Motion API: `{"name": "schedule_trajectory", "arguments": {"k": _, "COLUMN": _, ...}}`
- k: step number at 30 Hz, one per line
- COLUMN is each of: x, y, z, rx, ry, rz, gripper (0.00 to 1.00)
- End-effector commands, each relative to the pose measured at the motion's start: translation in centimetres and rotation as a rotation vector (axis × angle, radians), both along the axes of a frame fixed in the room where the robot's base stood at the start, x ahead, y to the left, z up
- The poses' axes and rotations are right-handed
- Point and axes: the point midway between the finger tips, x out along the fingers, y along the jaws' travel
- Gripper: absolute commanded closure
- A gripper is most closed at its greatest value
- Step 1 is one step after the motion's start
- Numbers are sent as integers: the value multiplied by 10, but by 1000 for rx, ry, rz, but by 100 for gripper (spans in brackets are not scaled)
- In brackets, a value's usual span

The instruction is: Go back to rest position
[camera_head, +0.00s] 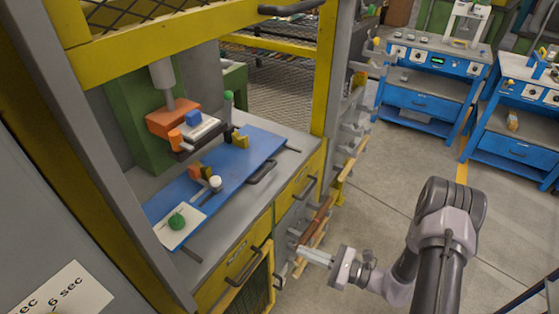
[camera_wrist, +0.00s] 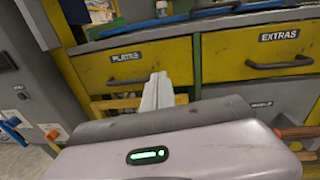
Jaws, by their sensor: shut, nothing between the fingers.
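My gripper (camera_head: 303,250) is in the lower middle of the head view, at the end of my arm reaching in from the right. Its pale fingers point left toward the front of the yellow and grey cabinet (camera_head: 221,283). In the wrist view my gripper (camera_wrist: 157,80) shows its fingers together, with nothing held between them. Behind them is the yellow drawer labelled PLATES (camera_wrist: 111,68). I cannot tell the exact gap between the fingertips and the cabinet front.
A blue mat (camera_head: 249,152) lies on the bench inside the yellow frame. On it is a white plate (camera_head: 187,236) with a green round piece (camera_head: 177,222). Wooden rods (camera_head: 318,217) stick out beside the cabinet near my gripper. Blue workbenches (camera_head: 430,78) stand at the back right. Open floor lies between.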

Motion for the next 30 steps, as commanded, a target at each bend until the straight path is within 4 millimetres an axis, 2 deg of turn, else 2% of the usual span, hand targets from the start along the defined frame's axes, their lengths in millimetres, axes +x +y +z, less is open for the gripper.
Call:
{"name": "schedule_trajectory", "arguments": {"k": 1, "x": 1, "y": 10, "z": 31, "rx": -56, "ry": -44, "rz": 91, "gripper": 100}}
{"name": "schedule_trajectory", "arguments": {"k": 2, "x": -2, "y": 18, "z": 51, "rx": -101, "ry": -72, "rz": 163, "gripper": 100}}
{"name": "schedule_trajectory", "arguments": {"k": 3, "x": -10, "y": 30, "z": 79, "rx": -170, "ry": -108, "rz": 266, "gripper": 100}}
{"name": "schedule_trajectory", "arguments": {"k": 6, "x": -43, "y": 55, "z": 138, "rx": -387, "ry": -204, "rz": 515, "gripper": 100}}
{"name": "schedule_trajectory", "arguments": {"k": 9, "x": -84, "y": 67, "z": 184, "rx": -652, "ry": -312, "rz": 719, "gripper": 100}}
{"name": "schedule_trajectory", "arguments": {"k": 12, "x": -124, "y": 65, "z": 218, "rx": -954, "ry": -439, "rz": 858, "gripper": 100}}
{"name": "schedule_trajectory", "arguments": {"k": 16, "x": -160, "y": 47, "z": 253, "rx": -1354, "ry": -629, "rz": 916, "gripper": 100}}
{"name": "schedule_trajectory", "arguments": {"k": 18, "x": -171, "y": 37, "z": 269, "rx": -1533, "ry": -724, "rz": 896, "gripper": 100}}
{"name": "schedule_trajectory", "arguments": {"k": 21, "x": -179, "y": 25, "z": 287, "rx": -1711, "ry": -829, "rz": 844, "gripper": 100}}
{"name": "schedule_trajectory", "arguments": {"k": 24, "x": -182, "y": 19, "z": 297, "rx": -1798, "ry": -883, "rz": 807, "gripper": 100}}
{"name": "schedule_trajectory", "arguments": {"k": 30, "x": -183, "y": 17, "z": 299, "rx": -1820, "ry": -894, "rz": 795, "gripper": 100}}
